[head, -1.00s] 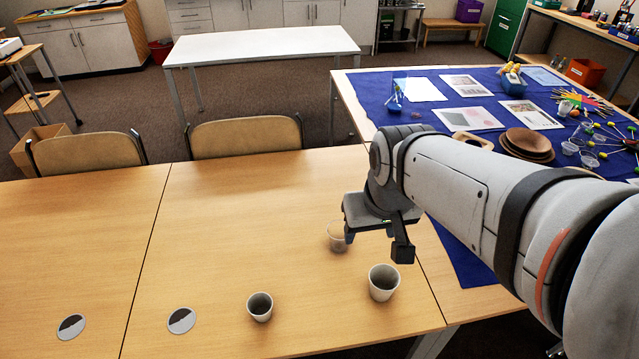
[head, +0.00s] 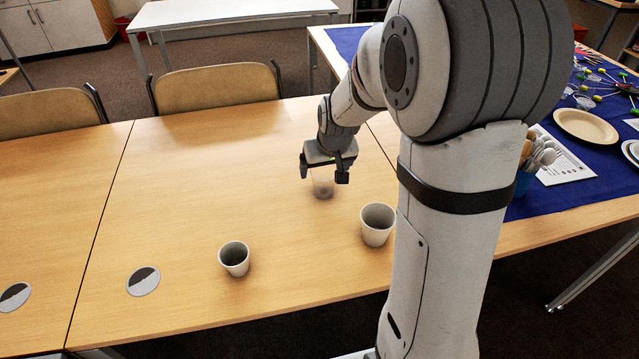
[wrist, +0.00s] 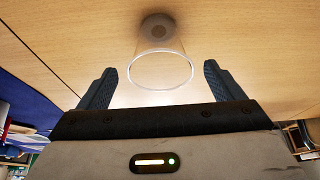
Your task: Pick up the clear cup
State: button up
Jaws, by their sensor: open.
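The clear cup (head: 323,186) stands upright on the wooden table, right below my gripper (head: 325,172) in the head view. In the wrist view the clear cup (wrist: 160,68) shows its round rim, with its darker base further up the picture. My gripper (wrist: 156,88) is open, with one finger at each side of the rim. The near part of the rim lies between the fingertips, with a gap on both sides. The fingers do not visibly touch the cup. The gripper hides the upper part of the cup in the head view.
A larger white cup (head: 377,225) stands close to the right, beside my arm. A smaller white cup (head: 234,259) stands to the left. Flat round discs (head: 143,281) lie further left. The wooden table (head: 190,170) is bare behind these.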

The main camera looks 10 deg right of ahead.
jog(key=x, duration=0.5)
jog(key=shift+s+f+b, duration=0.25)
jog(key=shift+f+b, duration=0.15)
jog(key=c, duration=1.1)
